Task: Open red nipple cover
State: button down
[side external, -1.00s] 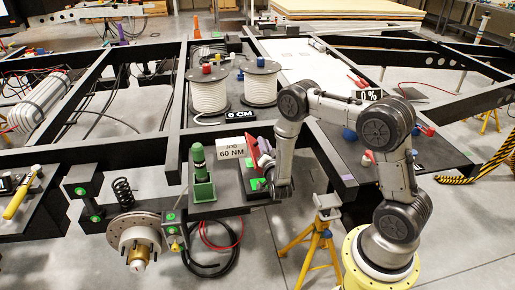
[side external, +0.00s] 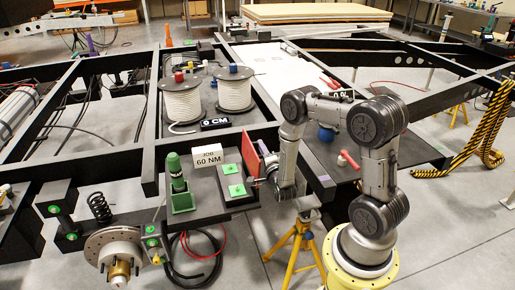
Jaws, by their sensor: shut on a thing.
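My gripper (side external: 260,183) is low at the end of my arm, just right of a dark block (side external: 237,202) with green squares on top. It is shut on a small, partly hidden thing with a reddish tint, too small to identify. A flat red panel (side external: 252,158) stands upright beside my wrist; whether it is attached to it is unclear. I cannot pick out the red nipple cover for certain. The brake disc (side external: 106,248) with its brass-coloured hub hangs at the lower left, apart from my gripper.
A green upright tool (side external: 177,172) in a green holder and a "60 NM" sign (side external: 208,160) stand left of my gripper. Two rope spools (side external: 183,98) stand behind. A yellow stand (side external: 296,248) is below my arm. Black chassis beams surround the work.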

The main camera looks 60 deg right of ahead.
jog(key=shift+s+d+f, duration=0.2)
jog(key=shift+s+f, duration=0.1)
jog(key=shift+f, duration=0.25)
jog(key=c, duration=0.8)
grip_release()
jog(key=shift+c, duration=0.2)
jog(key=v, duration=1.3)
jog(key=shift+s+a+r, duration=0.2)
jog(key=shift+s+a, duration=0.05)
jog(key=shift+s, duration=0.05)
